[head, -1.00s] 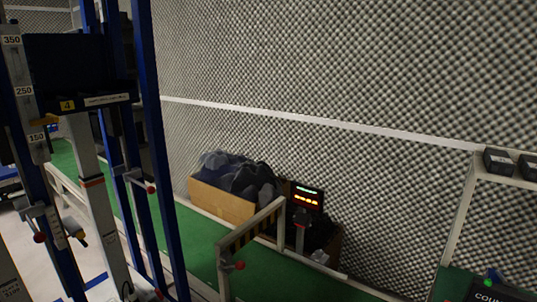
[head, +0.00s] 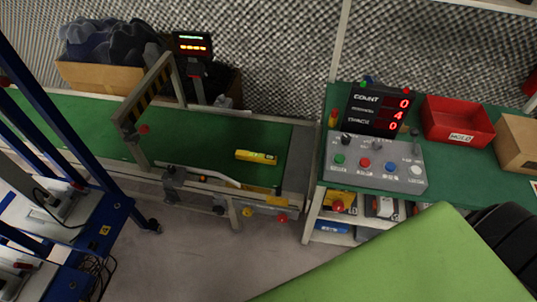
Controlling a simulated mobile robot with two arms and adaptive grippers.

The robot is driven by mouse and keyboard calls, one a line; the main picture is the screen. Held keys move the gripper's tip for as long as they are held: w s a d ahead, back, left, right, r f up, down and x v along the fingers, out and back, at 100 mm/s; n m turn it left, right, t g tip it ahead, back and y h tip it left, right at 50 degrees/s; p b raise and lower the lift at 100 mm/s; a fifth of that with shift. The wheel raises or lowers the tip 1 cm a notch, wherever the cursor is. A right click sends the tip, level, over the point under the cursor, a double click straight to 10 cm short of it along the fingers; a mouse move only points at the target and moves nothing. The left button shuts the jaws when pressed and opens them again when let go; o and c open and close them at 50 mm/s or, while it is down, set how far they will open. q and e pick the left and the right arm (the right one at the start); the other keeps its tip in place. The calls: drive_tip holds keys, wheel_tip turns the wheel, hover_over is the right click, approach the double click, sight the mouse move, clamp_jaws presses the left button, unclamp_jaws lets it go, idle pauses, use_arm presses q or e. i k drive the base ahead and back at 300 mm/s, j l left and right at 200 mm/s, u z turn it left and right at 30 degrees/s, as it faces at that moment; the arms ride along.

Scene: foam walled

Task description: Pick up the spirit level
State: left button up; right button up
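A small yellow bar with dark markings (head: 256,157), which looks like the spirit level, lies flat on the green conveyor belt (head: 205,135) near the belt's right end. It lies roughly along the belt, with clear belt around it. Its details are too small to read. Neither of my grippers shows in the head view.
A grey button panel (head: 376,164), a count display (head: 378,109) and a red bin (head: 457,121) stand on the right bench. A blue rack (head: 50,110) stands left. A large lime-green surface (head: 420,262) fills the lower right.

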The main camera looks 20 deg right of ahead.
sight(244, 156)
drive_tip(key=i+j, duration=0.3)
drive_tip(key=i, duration=0.2)
drive_tip(key=i+j+z, duration=0.1)
drive_tip(key=z, duration=0.3)
drive_tip(key=i+j+z, duration=0.15)
drive_tip(key=z, duration=0.2)
drive_tip(key=i+j+z, duration=0.15)
drive_tip(key=z, duration=0.25)
